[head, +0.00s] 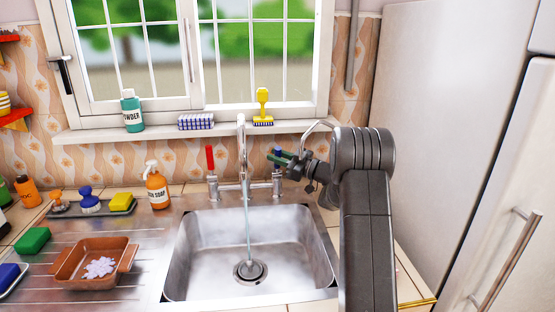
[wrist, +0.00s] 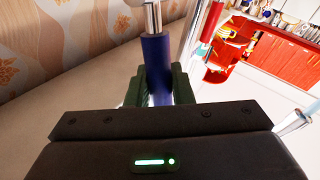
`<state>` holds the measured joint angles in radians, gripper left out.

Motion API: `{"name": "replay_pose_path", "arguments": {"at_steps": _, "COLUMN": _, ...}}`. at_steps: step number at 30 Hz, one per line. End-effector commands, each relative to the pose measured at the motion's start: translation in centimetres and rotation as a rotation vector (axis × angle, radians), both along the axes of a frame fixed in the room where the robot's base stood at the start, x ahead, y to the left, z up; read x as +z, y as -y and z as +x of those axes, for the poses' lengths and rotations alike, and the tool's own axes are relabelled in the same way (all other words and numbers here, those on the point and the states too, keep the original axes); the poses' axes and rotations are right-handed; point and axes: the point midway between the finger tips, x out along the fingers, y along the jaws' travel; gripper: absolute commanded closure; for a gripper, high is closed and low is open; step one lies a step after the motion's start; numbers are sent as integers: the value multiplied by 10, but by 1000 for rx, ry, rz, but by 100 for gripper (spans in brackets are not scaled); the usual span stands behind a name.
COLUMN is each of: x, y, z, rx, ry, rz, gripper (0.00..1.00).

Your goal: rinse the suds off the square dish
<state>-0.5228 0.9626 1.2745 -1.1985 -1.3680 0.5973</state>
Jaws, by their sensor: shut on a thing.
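The square dish (head: 67,272) is brown with two handles and sits on the drainboard left of the sink. A white patch of suds (head: 100,267) lies in it. My gripper (head: 284,158) is at the tap, right of the spout, far from the dish. In the wrist view its dark green fingers (wrist: 160,88) are closed around the blue tap handle (wrist: 157,60). The blue handle also shows in the head view (head: 277,151), partly hidden by the fingers. A thin stream of water (head: 248,225) falls from the spout (head: 241,150) into the sink.
The steel sink (head: 200,240) is empty apart from its drain (head: 250,271). The red tap handle (head: 210,158) stands left of the spout. A fridge fills the right.

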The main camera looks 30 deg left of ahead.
Motion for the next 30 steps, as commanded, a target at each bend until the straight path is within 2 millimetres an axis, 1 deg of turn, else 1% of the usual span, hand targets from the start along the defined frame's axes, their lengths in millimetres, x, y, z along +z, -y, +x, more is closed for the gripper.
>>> {"name": "replay_pose_path", "arguments": {"at_steps": 3, "x": 0, "y": 0, "z": 0, "rx": 0, "ry": 0, "rz": -1, "gripper": 100}}
{"name": "replay_pose_path", "arguments": {"at_steps": 4, "x": 0, "y": 0, "z": 0, "rx": 0, "ry": -1, "rz": -1, "gripper": 76}}
{"name": "replay_pose_path", "arguments": {"at_steps": 6, "x": 0, "y": 0, "z": 0, "rx": 0, "ry": -1, "rz": -1, "gripper": 62}}
{"name": "replay_pose_path", "arguments": {"at_steps": 7, "x": 0, "y": 0, "z": 0, "rx": 0, "ry": -1, "rz": -1, "gripper": 60}}
{"name": "replay_pose_path", "arguments": {"at_steps": 20, "x": 3, "y": -1, "z": 2, "rx": 0, "ry": -17, "rz": -14, "gripper": 60}}
{"name": "replay_pose_path", "arguments": {"at_steps": 30, "x": 9, "y": -8, "z": 10, "rx": 0, "ry": -115, "rz": -97, "gripper": 60}}
